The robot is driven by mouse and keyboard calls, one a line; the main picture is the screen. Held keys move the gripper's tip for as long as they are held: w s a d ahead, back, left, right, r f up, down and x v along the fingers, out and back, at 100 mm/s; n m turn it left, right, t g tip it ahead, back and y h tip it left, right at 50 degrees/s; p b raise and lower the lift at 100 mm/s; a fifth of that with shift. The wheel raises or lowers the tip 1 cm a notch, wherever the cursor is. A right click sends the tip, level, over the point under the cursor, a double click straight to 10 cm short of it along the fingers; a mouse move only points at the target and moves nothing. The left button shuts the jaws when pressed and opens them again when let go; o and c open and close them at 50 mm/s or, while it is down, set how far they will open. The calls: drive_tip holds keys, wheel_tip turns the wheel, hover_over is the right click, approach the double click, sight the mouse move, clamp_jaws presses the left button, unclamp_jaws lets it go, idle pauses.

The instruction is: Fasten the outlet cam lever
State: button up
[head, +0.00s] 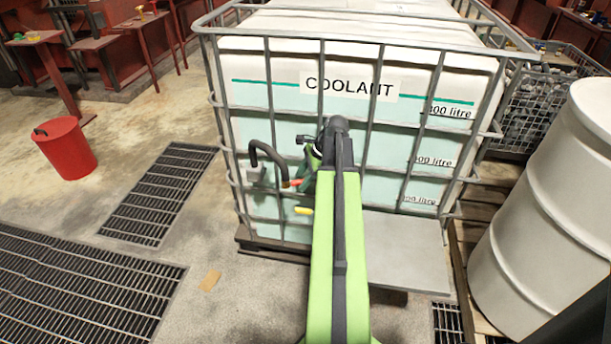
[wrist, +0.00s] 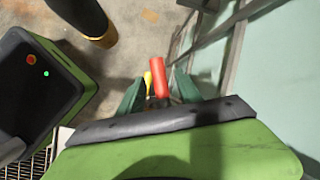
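The coolant tank's outlet is low on its front, mostly hidden behind my arm and gripper. A red-orange lever (wrist: 159,77) shows in the wrist view, with a yellow handle (wrist: 148,82) just left of it. The yellow handle also shows in the head view (head: 303,211), low at the cage front. I cannot tell which one is the cam lever. My gripper (wrist: 158,90) has its dark green fingers apart, one on each side of the red-orange lever. Contact is not clear. In the head view my gripper (head: 308,168) is in front of the cage.
The white coolant tank (head: 262,95) stands in a grey cage. A black hose (head: 267,150) hangs on its front; a hose with a brass end (wrist: 98,38) shows in the wrist view. A grey plate (head: 405,250) and white drum (head: 545,215) are right.

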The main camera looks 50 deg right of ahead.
drive_tip(key=shift+r, duration=0.1)
drive_tip(key=p+v, duration=1.5)
drive_tip(key=v, duration=0.2)
drive_tip(key=shift+p, duration=0.4)
drive_tip(key=shift+d, duration=0.15)
